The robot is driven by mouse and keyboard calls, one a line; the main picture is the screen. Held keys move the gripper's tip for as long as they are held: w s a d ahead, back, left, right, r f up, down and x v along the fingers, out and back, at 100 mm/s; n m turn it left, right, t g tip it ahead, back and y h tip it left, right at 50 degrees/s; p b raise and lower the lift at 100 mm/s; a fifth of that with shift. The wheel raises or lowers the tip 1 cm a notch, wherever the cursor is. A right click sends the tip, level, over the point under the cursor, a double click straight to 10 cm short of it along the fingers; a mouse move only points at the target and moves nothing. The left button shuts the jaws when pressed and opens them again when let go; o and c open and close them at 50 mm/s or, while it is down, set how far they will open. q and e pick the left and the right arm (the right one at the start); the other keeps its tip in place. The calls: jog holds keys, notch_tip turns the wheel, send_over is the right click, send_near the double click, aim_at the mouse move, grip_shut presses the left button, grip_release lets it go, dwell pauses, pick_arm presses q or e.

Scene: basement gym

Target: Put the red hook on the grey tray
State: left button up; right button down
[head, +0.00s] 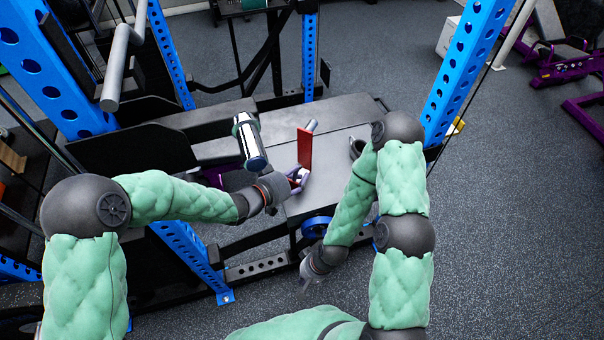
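The red hook (305,148) is a flat upright red plate with a short grey peg at its top. My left gripper (297,179) is at the plate's lower end with its fingers around it, and appears shut on it. The hook is seen in front of a flat grey surface (329,187), which may be the grey tray; I cannot tell whether they touch. My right gripper (305,284) hangs low in front of the bench, away from the hook. It is small and dark, and its finger opening is unclear.
Blue perforated rack posts (462,75) stand right and left (60,75) of the bench. A chrome-ended cylinder (250,142) is close to my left gripper. A dark curved object (357,147) sits at the surface's right side. Open floor (520,220) lies right.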

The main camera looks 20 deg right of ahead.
pick_arm(q)
jog(key=o, duration=1.1)
jog(key=shift+c, duration=0.2)
jog(key=shift+r, duration=0.1)
jog(key=p+v, duration=0.3)
jog(key=v, duration=0.8)
jog(key=s+a+f+n+y, duration=0.1)
jog(key=a+f+n+y, duration=0.3)
jog(key=f, duration=0.5)
jog(key=s+a+f+n+y, duration=0.25)
jog(key=a+f, duration=0.35)
jog(key=f, duration=0.3)
jog(key=s+a+f+n+g+y, duration=0.1)
jog(key=s+a+f+g, duration=0.1)
jog(key=s+f, duration=0.3)
jog(key=s+a+f+n+g+y, duration=0.1)
jog(key=s+a+f+n+g, duration=0.1)
jog(key=s, duration=0.5)
notch_tip(320, 180, down, 3)
jog(key=shift+s+a+r+g+y, duration=0.15)
jog(key=shift+s+a+g+y, duration=0.15)
jog(key=shift+a+g, duration=0.55)
